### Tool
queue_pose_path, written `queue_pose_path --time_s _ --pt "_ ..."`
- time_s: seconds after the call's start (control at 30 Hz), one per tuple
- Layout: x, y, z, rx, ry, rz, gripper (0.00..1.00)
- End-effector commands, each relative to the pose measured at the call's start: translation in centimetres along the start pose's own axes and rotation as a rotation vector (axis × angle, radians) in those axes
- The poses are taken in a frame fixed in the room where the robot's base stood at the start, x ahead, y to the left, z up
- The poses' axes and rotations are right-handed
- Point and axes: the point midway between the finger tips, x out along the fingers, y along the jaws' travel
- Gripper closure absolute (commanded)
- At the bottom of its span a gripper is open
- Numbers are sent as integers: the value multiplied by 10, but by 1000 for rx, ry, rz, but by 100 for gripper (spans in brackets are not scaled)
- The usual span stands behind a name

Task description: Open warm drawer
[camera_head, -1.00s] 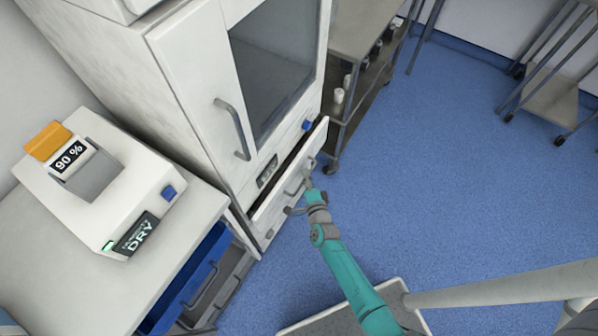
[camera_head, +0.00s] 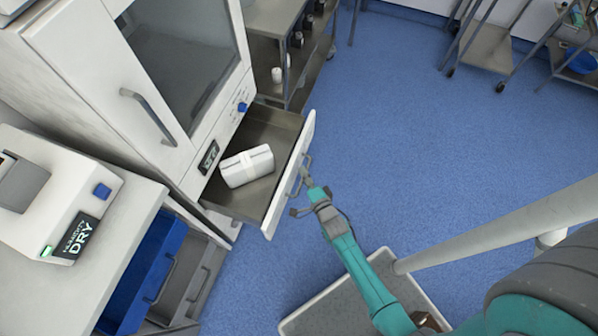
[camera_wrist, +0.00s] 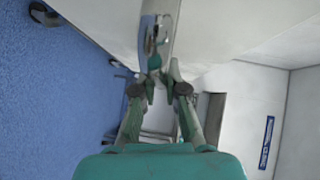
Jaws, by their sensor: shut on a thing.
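The warm drawer (camera_head: 222,201) is pulled well out of the lower part of the white cabinet (camera_head: 80,45). A white wrapped bundle (camera_head: 247,166) lies inside it. My gripper (camera_head: 304,182) is shut on the drawer's handle (camera_head: 299,172) at the front panel. In the wrist view my gripper (camera_wrist: 158,80) has its two fingers close together on the handle, next to the pale drawer front (camera_wrist: 225,30). The fingers partly hide the handle.
A white device marked DRY (camera_head: 50,210) stands on a counter at the left. Below it a blue drawer (camera_head: 145,275) is partly open. A metal shelf cart (camera_head: 275,20) stands beyond the cabinet. Blue floor (camera_head: 400,130) is clear to the right.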

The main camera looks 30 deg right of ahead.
Motion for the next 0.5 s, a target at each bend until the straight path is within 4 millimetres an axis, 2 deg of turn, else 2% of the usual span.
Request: queue_pose_path --time_s 0.2,0.5 --pt "-8 4 -7 0 1 4 100" --pt "-10 4 -8 1 -1 3 100"
